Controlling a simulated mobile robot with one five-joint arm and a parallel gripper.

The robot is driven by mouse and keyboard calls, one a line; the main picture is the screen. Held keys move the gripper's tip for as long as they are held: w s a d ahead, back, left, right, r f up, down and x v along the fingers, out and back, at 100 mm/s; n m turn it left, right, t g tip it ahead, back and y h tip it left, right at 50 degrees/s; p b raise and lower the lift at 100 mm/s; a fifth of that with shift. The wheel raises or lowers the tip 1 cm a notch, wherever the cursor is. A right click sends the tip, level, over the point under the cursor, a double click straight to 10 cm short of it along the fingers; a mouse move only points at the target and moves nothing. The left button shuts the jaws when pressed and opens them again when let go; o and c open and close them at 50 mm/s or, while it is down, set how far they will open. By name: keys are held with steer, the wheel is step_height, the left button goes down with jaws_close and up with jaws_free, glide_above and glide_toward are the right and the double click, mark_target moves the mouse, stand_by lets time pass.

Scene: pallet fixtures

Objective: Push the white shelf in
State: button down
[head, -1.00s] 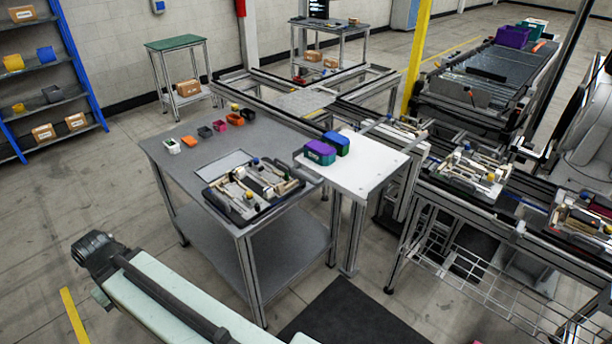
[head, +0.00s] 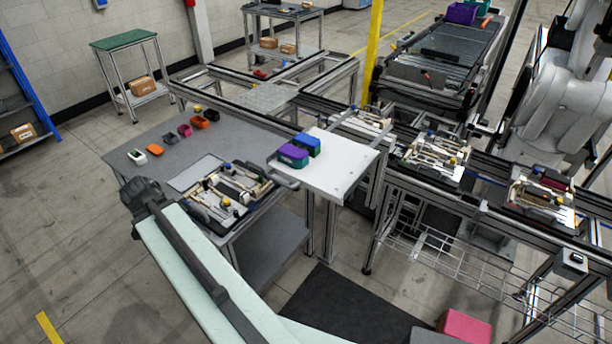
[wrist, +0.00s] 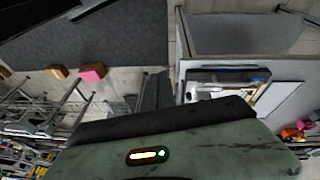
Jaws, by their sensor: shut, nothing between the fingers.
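The white shelf (head: 345,178) is a flat panel between the grey table (head: 148,176) and the conveyor frame in the head view. A purple-and-teal bin (head: 292,157) and a blue bin (head: 306,145) stand on its left part. A grey handle-like bar sits at its left front corner. The dark end of my arm is at the table's left front edge, left of the shelf and apart from it. In the wrist view my gripper (wrist: 155,92) is shut and empty. I cannot surely make out the shelf there.
A tray of parts (head: 226,196) lies on the grey table in front of the shelf. Several small coloured bins stand at the table's back. The conveyor frame (head: 470,190) with more trays runs to the right. A dark mat (head: 345,308) lies on the floor below.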

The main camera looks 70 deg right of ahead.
steer(key=s+d+r+m+g+p, duration=0.1)
steer(key=s+d+r+m+p, duration=0.1)
steer(key=s+d+r+m, duration=0.35)
steer(key=s+d+r+m+g+h+p, duration=0.1)
steer(key=s+d+r+m+g+p, duration=0.1)
steer(key=s+d+m, duration=0.6)
steer(key=s+d+r+m+g+p, duration=0.1)
steer(key=s+d+r+m+p, duration=0.1)
steer(key=s+d+r+m, duration=0.5)
steer(key=s+d+f+n+b, duration=0.2)
steer(key=s+d+f+b, duration=0.4)
steer(key=f, duration=0.5)
steer(key=shift+s+d+f+b, duration=0.2)
steer(key=shift+s+d+b, duration=0.35)
steer(key=shift+b, duration=0.75)
steer(key=shift+s+a, duration=0.1)
steer(key=shift+a, duration=0.05)
